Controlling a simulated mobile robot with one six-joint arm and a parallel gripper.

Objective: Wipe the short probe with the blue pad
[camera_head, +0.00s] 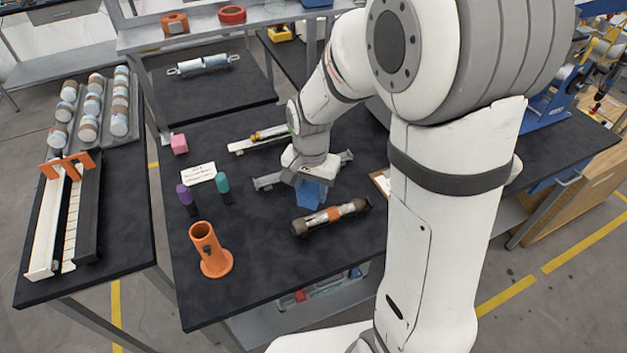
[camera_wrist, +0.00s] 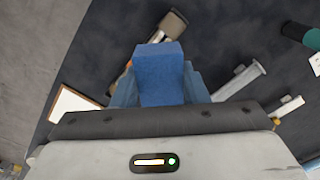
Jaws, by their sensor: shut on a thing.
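My gripper (camera_head: 308,182) is shut on the blue pad (camera_head: 312,194), which points down over the dark table. In the wrist view the pad (camera_wrist: 160,75) sits between the fingers. Which one is the short probe, I cannot tell. Contact between pad and cylinder is not clear.
A grey rail (camera_head: 267,182) lies beside the gripper.

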